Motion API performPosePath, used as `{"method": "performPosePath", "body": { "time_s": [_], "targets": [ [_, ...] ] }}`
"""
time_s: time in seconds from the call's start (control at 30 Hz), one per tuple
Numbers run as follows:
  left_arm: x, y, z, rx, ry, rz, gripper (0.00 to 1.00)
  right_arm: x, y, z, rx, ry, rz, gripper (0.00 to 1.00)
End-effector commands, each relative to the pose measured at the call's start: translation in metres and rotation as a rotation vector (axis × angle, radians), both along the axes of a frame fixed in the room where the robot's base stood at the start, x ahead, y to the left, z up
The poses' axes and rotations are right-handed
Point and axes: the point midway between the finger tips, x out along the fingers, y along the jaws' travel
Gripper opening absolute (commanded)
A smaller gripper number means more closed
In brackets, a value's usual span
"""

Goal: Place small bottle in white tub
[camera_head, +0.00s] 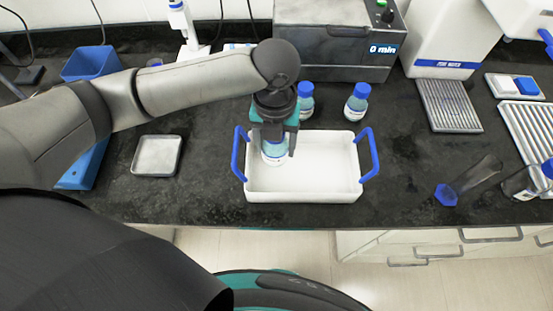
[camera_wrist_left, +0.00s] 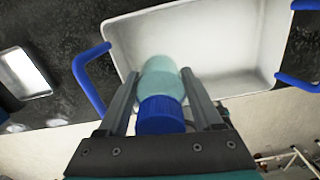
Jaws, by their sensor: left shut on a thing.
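The white tub (camera_head: 322,182) with blue handles stands near the front edge of the dark counter; it also shows in the left wrist view (camera_wrist_left: 225,50). My left gripper (camera_head: 275,145) is shut on a small bottle (camera_head: 274,154) with pale blue contents, over the tub's left part. In the left wrist view the bottle (camera_wrist_left: 162,80) shows its blue cap between the fingers (camera_wrist_left: 160,105), its body pointing into the tub. I cannot tell whether it touches the tub floor. Two similar blue-capped bottles stand behind the tub, one (camera_head: 306,101) beside my gripper and one (camera_head: 355,102) further right. My right gripper is not in view.
A grey machine (camera_head: 330,50) stands behind the bottles. A small metal tray (camera_head: 157,155) lies left of the tub. A blue bin (camera_head: 91,63) is at the back left. A grey rack (camera_head: 447,105) and clear cylinder (camera_head: 475,175) are on the right.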

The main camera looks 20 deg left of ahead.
Motion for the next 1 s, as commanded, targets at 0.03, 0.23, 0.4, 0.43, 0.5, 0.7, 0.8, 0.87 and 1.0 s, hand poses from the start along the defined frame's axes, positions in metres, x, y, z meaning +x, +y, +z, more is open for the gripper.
{"method": "performPosePath", "body": {
  "time_s": [0.03, 0.23, 0.4, 0.43, 0.5, 0.7, 0.8, 0.87, 1.0],
  "targets": [
    [0.000, 0.000, -0.009, -0.001, 0.001, 0.000, 0.00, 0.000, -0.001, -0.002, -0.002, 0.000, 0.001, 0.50],
    [0.001, 0.000, -0.023, -0.001, -0.001, 0.000, 0.00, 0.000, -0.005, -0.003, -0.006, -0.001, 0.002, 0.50],
    [0.000, 0.000, -0.045, 0.000, 0.001, 0.000, 0.00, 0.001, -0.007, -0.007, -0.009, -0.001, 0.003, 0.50],
    [0.000, 0.000, -0.050, 0.000, 0.002, 0.000, 0.00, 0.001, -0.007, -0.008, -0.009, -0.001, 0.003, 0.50],
    [0.000, 0.000, -0.060, -0.001, 0.001, 0.000, 0.00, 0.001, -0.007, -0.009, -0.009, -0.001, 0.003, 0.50],
    [0.001, 0.000, -0.062, -0.002, -0.003, -0.001, 0.00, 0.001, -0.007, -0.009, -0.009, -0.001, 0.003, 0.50],
    [0.001, 0.000, -0.063, -0.002, -0.002, -0.001, 0.00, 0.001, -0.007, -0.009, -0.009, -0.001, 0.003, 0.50],
    [0.001, 0.000, -0.064, -0.001, -0.002, -0.001, 0.00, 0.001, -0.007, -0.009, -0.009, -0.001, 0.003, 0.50],
    [0.000, 0.000, -0.066, -0.001, -0.001, -0.001, 0.76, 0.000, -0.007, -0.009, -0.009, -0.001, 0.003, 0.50]
  ]
}}
